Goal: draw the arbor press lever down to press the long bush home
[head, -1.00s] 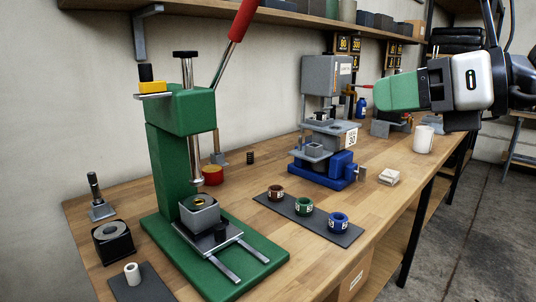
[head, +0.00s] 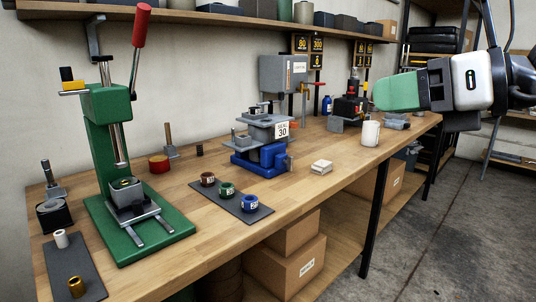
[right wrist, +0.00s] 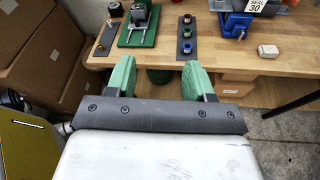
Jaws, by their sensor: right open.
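The green arbor press (head: 105,120) stands on the bench at the left in the head view. Its lever points up, with a red grip (head: 140,27) at the top. The steel ram (head: 118,140) hangs above a grey block (head: 126,192) on the press bed, with a gap between. A small brass-coloured piece shows in the block's top; I cannot tell whether it is the long bush. A brass bush (head: 76,287) and a white bush (head: 61,239) stand on a dark mat. My right gripper (head: 390,92) is open and empty, far right of the lever. My left gripper is out of view.
A blue-based fixture (head: 262,160) stands mid-bench behind a mat (head: 253,212) with three coloured rings. A shelf (head: 220,18) runs along the wall above.

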